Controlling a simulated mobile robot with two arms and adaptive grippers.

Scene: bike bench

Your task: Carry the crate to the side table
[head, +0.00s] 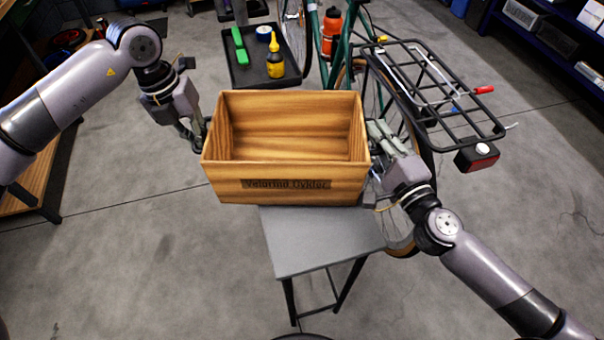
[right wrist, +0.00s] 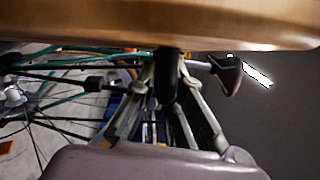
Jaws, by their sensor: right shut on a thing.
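The wooden crate (head: 290,192), open-topped and empty, is roughly level between my two grippers. It is over the far part of a small grey side table (head: 320,240); I cannot tell whether its base touches the top. My right gripper (head: 374,150) is shut on the crate at its right end. In the right wrist view a dark piece sits between the right fingers (right wrist: 166,105), below the crate's wooden wall (right wrist: 230,25). My left gripper (head: 198,138) is at the crate's left end. Its fingertips are partly hidden, so its grip cannot be told.
A green bicycle with a black rear rack (head: 435,95) and red rear light (head: 477,157) stands close behind and right of the crate. A dark tray (head: 248,70) holds a yellow bottle (head: 275,56) and green tool. A wooden bench is at left. Floor in front is clear.

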